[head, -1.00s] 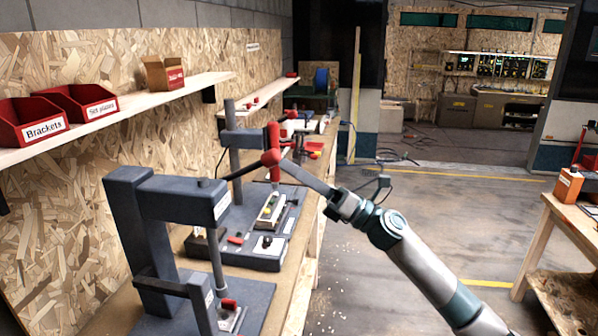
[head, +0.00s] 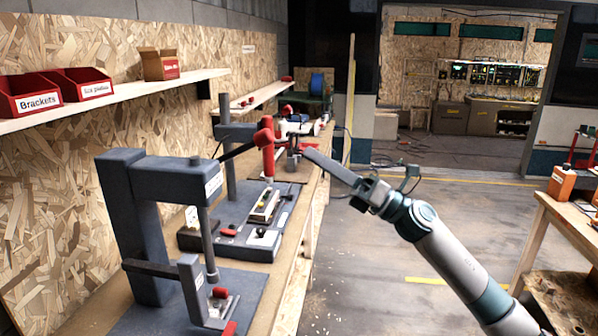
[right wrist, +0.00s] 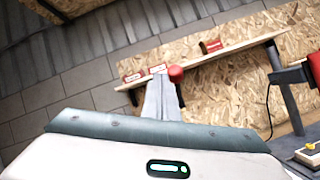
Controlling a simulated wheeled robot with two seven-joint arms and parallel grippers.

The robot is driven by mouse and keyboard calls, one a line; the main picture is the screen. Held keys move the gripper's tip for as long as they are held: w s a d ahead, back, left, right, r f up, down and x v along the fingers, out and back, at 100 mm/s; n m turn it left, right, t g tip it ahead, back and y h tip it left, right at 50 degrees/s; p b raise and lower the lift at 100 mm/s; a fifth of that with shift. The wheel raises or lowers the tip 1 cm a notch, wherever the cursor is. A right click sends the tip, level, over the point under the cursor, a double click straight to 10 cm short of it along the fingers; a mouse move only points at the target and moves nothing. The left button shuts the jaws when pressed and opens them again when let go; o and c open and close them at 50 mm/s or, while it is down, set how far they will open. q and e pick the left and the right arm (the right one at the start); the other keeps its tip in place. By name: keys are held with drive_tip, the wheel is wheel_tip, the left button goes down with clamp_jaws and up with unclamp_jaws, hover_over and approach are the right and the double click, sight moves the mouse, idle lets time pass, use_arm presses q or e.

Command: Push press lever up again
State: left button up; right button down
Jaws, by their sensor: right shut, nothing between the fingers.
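My right gripper (head: 309,153) is shut and empty, to the right of the knob, with a visible gap in the head view. In the right wrist view, the red knob (right wrist: 176,74) shows just beside the fingertips (right wrist: 160,76); contact cannot be judged there. My left gripper is out of view.
A nearer grey press (head: 170,178) stands at the front of the bench. A shelf (head: 120,100) with red bins (head: 30,95) and a cardboard box (head: 160,65) runs along the chipboard wall. Open floor (head: 380,245) lies to the right of the bench.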

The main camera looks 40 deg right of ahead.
drive_tip(key=shift+s+d+r+b, duration=0.35)
drive_tip(key=shift+s+d, duration=0.2)
drive_tip(key=shift+s, duration=0.3)
drive_tip(key=shift+s+d+r+b, duration=0.3)
drive_tip(key=shift+s+d, duration=0.2)
drive_tip(key=shift+s, duration=0.3)
